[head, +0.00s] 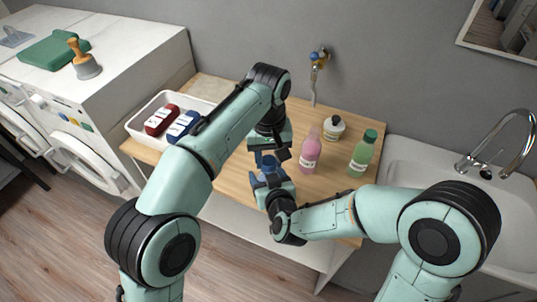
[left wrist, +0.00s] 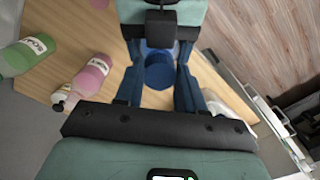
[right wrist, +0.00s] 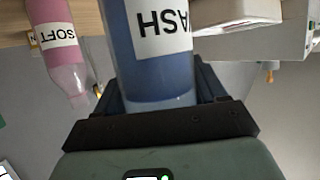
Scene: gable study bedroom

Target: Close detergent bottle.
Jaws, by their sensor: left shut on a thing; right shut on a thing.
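The detergent bottle (right wrist: 155,80), translucent blue with a white WASH label, fills the middle of the right wrist view. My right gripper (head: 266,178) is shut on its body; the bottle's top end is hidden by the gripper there. A dark blue round cap (left wrist: 159,74) shows between the fingers of my left gripper (head: 266,158), which is shut on it. In the head view my left gripper is directly above the right one, over the table. The cap appears in line with the bottle; I cannot tell whether it touches or is threaded on.
On the wooden table (head: 228,180), a pink bottle (head: 310,152), a green bottle (head: 362,152) and a white bottle (head: 334,128) stand right of my grippers. A sink (head: 412,165) adjoins at right.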

